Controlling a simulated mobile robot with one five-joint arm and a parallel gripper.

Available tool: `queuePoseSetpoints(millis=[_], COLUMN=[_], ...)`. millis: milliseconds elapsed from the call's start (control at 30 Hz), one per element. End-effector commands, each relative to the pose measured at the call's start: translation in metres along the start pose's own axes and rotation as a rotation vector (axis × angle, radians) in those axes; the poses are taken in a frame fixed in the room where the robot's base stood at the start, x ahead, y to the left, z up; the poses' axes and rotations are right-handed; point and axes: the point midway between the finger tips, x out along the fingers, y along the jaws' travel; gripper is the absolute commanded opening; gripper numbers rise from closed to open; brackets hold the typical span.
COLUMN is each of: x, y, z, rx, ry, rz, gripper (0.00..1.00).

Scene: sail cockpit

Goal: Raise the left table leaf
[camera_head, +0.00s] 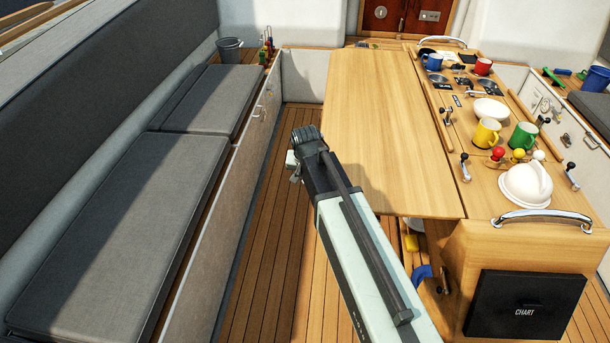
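The left table leaf (385,135) is a pale wooden panel along the left side of the cockpit table (485,195). It is spread out sideways, roughly level with the table top; I cannot tell its exact angle. Its near edge and left edge show clearly, and its underside is hidden. My arm reaches in from the bottom, passing in front of the leaf's near left corner. My gripper (294,166) is at the arm's far end, just left of the leaf's left edge, over the floor. Its fingers are small and mostly hidden, so contact with the leaf and its opening do not show.
A long grey cushioned bench (130,220) runs along the left. The slatted floor (262,245) between bench and table is clear. Mugs, a white bowl (491,109), a white domed item (526,186) and small levers stand on the table's middle. A chart box (525,305) is at its near end.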

Motion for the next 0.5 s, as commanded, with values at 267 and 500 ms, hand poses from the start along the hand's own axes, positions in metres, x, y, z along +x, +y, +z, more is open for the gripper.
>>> queuePoseSetpoints(millis=[267, 500], x=[-0.0024, -0.0025], y=[-0.0063, -0.0090], z=[0.0002, 0.0012], rx=[-0.006, -0.009], ry=[0.002, 0.000], rz=[-0.003, -0.006], gripper=[0.00, 0.20])
